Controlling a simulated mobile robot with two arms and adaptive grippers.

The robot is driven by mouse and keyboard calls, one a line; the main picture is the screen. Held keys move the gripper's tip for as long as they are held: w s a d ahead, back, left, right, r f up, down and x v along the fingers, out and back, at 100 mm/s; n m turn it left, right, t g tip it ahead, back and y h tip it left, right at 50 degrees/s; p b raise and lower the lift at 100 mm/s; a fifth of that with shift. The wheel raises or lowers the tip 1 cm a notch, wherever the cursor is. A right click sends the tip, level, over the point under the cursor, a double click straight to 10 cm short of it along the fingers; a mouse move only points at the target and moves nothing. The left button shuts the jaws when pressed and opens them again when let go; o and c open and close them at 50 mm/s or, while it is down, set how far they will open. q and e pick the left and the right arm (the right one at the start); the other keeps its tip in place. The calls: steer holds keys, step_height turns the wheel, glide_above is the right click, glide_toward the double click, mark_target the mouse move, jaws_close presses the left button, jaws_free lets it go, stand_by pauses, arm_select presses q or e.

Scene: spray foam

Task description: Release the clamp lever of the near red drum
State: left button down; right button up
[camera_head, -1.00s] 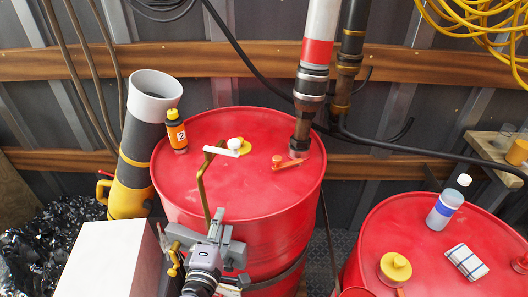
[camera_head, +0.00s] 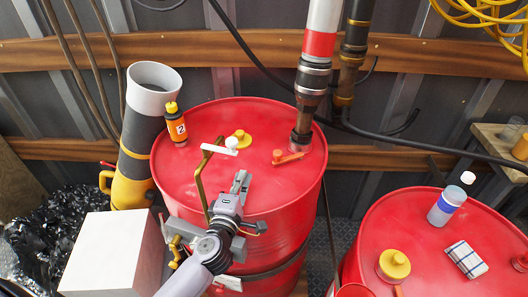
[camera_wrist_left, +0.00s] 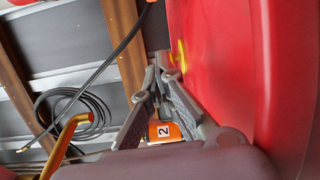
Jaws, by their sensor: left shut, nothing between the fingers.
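The near red drum (camera_head: 215,125) stands upright at the centre of the head view, and its red side also fills the right of the wrist view (camera_wrist_left: 235,60). A small orange-red clamp lever (camera_head: 290,159) lies on its lid at the foot of a pipe with a red band. My left gripper (camera_head: 242,175) is shut and empty over the front of the lid, apart from the lever and to its lower left. Its fingers (camera_wrist_left: 158,62) come together in the wrist view. I cannot make out the lever in the wrist view. My right gripper is not in view.
A bent brass rod with a white handle (camera_head: 218,147) rises left of my gripper. The lid also bears a yellow cap (camera_head: 243,140) and an orange bottle (camera_head: 176,128). A white box (camera_head: 110,250) stands left, a second red drum (camera_head: 400,215) right.

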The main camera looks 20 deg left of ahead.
arm_select(q)
steer(key=w, duration=0.3)
steer(key=w+a, duration=0.1)
steer(key=w, duration=0.7)
steer(key=shift+w+a+f, duration=0.1)
steer(key=shift+w+a, duration=0.05)
steer(key=shift+a, duration=0.05)
steer(key=d, duration=0.2)
steer(key=shift+d, duration=0.4)
steer(key=shift+s+d+r, duration=0.2)
steer(key=shift+s+d, duration=0.1)
steer(key=shift+d, duration=0.25)
steer(key=shift+w+a+f, duration=0.1)
